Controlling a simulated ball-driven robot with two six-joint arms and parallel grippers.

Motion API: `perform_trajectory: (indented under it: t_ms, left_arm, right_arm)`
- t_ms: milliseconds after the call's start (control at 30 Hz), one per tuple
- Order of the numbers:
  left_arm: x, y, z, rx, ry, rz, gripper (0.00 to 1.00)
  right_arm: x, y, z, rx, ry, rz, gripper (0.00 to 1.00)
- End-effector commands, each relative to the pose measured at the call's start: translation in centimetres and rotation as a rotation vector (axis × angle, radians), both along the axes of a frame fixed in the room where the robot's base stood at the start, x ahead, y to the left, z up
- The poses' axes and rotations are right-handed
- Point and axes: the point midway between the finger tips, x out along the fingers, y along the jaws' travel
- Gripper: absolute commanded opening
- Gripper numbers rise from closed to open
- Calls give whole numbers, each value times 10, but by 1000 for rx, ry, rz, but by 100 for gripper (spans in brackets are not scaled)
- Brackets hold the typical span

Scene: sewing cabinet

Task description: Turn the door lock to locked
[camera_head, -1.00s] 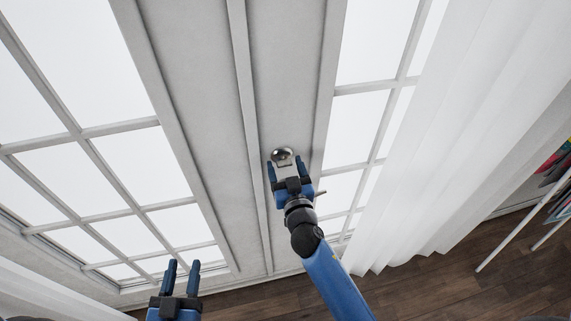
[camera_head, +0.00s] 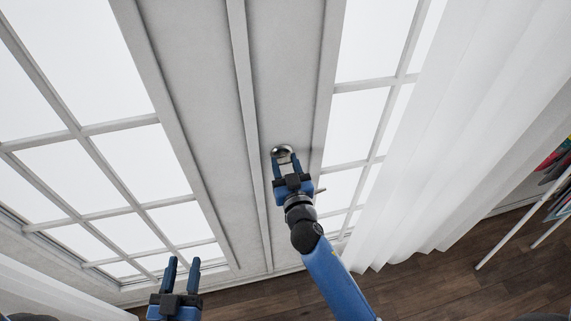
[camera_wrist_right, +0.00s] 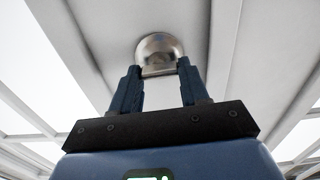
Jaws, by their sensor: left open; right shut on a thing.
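The door lock is a round, shiny metal piece (camera_head: 282,150) on the white door frame, right of the centre seam. In the right wrist view the lock (camera_wrist_right: 158,46) shows as a metal dome with a flat lower part between the fingertips. My right gripper (camera_head: 286,160) is at the lock, its fingers shut on the lock's lower part; it also shows in the right wrist view (camera_wrist_right: 158,76). Whether the lock is turned cannot be told. My left gripper (camera_head: 183,264) is open and empty, low at the left, apart from the door.
White glazed doors (camera_head: 197,120) fill the left and middle. A white curtain (camera_head: 450,130) hangs at the right. A dark wood floor (camera_head: 430,285) lies below. A lever-like handle (camera_head: 320,191) sticks out just right of my right wrist.

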Motion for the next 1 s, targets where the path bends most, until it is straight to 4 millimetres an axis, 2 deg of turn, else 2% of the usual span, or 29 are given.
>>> perform_trajectory:
  t_ms: [367, 1000]
  left_arm:
    - [0, 0, -6, 0, 0, 0, 43]
    - [0, 0, -6, 0, 0, 0, 43]
  right_arm:
    - [0, 1, -2, -219, -53, 0, 14]
    - [-1, 3, -2, -808, -196, 1, 14]
